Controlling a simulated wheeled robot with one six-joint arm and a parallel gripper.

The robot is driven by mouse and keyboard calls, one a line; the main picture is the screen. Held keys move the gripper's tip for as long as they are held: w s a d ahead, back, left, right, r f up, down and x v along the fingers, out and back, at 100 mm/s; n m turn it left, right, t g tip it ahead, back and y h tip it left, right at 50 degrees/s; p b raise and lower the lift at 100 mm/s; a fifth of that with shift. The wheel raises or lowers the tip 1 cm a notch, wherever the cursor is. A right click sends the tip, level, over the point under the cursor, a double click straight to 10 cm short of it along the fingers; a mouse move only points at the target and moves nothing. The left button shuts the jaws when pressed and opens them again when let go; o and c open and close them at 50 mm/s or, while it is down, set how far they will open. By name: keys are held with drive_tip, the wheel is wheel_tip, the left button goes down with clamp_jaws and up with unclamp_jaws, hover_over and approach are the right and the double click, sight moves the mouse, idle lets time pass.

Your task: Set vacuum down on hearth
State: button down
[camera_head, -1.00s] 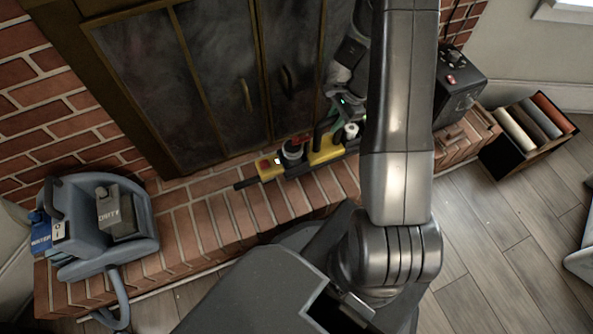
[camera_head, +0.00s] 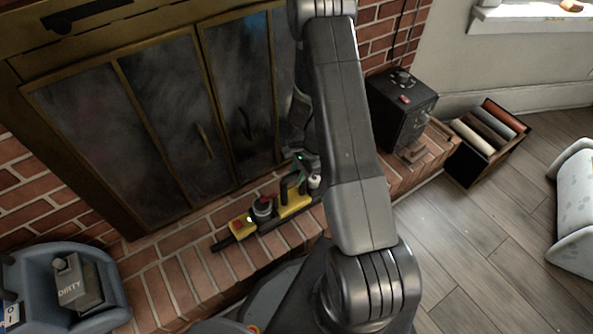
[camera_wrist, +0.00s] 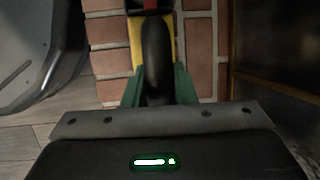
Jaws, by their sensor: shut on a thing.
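The vacuum (camera_head: 291,206) is a long yellow and black handheld unit with a dark nozzle pointing left. It lies lengthwise along the brick hearth (camera_head: 180,283), in front of the fireplace doors. It looks level and very low over the bricks or on them; I cannot tell if it touches. My gripper (camera_head: 304,165) is at its right part, partly hidden behind my arm. In the wrist view, the green fingers of my gripper (camera_wrist: 158,84) are shut on the black handle of the vacuum (camera_wrist: 137,45), with bricks on both sides.
A blue-grey cleaning machine (camera_head: 30,275) with a tank marked DIRTY stands at the left. A black box (camera_head: 398,115) stands on the hearth's right end. A crate of rolls (camera_head: 462,165) is on the wood floor beyond. Metal-framed fireplace doors (camera_head: 165,120) close off the back.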

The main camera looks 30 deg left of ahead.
drive_tip(key=c, duration=1.2)
unclamp_jaws()
drive_tip(key=shift+r, duration=0.1)
drive_tip(key=p+v, duration=0.3)
drive_tip(key=v, duration=0.9)
